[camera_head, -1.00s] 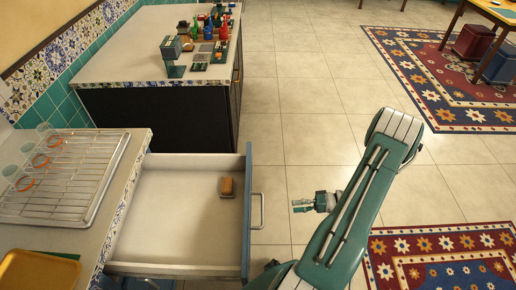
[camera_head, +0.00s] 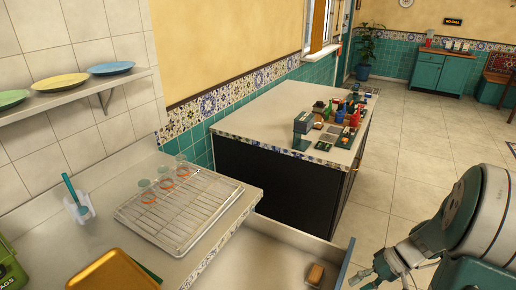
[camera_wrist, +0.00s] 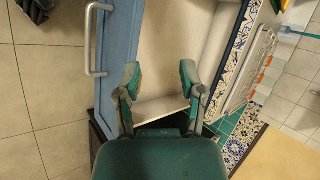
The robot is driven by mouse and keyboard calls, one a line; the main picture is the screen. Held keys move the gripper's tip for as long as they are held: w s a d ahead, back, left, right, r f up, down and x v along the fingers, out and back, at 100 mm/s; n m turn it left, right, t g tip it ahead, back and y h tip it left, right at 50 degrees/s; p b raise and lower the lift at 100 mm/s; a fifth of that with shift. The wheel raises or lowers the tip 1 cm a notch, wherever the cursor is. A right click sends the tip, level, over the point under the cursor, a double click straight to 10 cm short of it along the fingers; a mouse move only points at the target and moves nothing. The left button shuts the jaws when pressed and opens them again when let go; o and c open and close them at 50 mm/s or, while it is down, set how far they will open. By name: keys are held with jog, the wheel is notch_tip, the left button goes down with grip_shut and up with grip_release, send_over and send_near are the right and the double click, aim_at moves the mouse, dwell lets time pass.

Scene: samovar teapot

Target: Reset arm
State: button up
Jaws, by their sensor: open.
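My gripper (camera_wrist: 160,82) is open and empty in the wrist view, its two fingers apart over the open drawer (camera_wrist: 150,50). In the head view my gripper (camera_head: 368,274) is at the lower right, to the right of the drawer, with my arm folded behind it. The drawer (camera_head: 280,262) stands open below the counter. A small brown block (camera_head: 315,274) lies inside it, near its front. The drawer's blue front and metal handle (camera_wrist: 92,40) show in the wrist view.
A wire rack (camera_head: 180,215) with several glasses stands on the near counter, beside a yellow tray (camera_head: 112,272). A dark island (camera_head: 275,180) carries bottles and small items. Plates sit on a wall shelf (camera_head: 75,87).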

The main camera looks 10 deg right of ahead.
jog(key=s+a+r+n+t+h, duration=0.1)
jog(key=s+a+r+t+h, duration=0.1)
jog(key=a+r, duration=0.6)
jog(key=s+a+r+n+t+h, duration=0.1)
jog(key=s+a+r+t+h, duration=0.2)
jog(key=r, duration=0.7)
jog(key=s+a+h, duration=0.2)
jog(key=a+h, duration=0.1)
jog(key=a, duration=0.1)
jog(key=shift+a+r+n, duration=0.2)
jog(key=shift+a+n, duration=0.2)
